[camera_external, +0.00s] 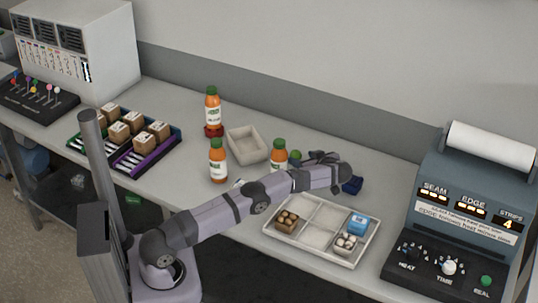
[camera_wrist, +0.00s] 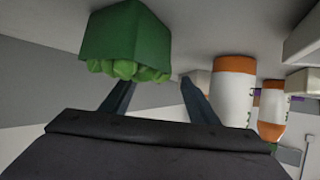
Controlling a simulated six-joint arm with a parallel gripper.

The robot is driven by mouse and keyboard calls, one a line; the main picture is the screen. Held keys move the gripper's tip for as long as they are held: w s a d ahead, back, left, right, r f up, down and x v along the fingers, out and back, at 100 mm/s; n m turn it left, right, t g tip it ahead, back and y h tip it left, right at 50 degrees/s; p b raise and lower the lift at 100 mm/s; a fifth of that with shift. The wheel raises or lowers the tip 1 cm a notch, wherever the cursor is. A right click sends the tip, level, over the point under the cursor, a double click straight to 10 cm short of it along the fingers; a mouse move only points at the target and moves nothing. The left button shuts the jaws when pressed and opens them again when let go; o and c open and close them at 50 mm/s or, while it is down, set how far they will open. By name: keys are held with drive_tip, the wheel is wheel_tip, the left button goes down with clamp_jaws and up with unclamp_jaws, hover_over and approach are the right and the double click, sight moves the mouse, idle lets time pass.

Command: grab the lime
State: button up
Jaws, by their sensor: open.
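A green box with round lime-green pieces at its open side (camera_wrist: 125,40) fills the upper left of the wrist view, which looks upside down. In the external view a small green patch (camera_external: 295,155) shows behind an orange bottle, beside my gripper (camera_external: 312,159); it is mostly hidden. My gripper's two fingers also show in the wrist view (camera_wrist: 157,85), apart and with nothing between them. The left finger's tip is close to the lime pieces; I cannot tell whether it touches.
Orange bottles (camera_external: 218,161) (camera_wrist: 234,92) stand close to my gripper. An empty beige tray (camera_external: 247,145) lies behind them. A white divided tray (camera_external: 321,212) holds small boxes in front. A sealing machine (camera_external: 460,215) stands at the right.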

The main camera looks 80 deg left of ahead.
sight(298, 155)
drive_tip(key=shift+p+x, duration=0.75)
drive_tip(key=shift+x, duration=1.4)
drive_tip(key=shift+s+r, duration=0.1)
drive_tip(key=shift+c, duration=0.6)
drive_tip(key=c, duration=1)
drive_tip(key=shift+r, duration=0.1)
wheel_tip(298, 155, up, 8)
drive_tip(key=shift+r, duration=0.1)
drive_tip(key=shift+r+p, duration=0.85)
drive_tip(key=shift+p, duration=0.05)
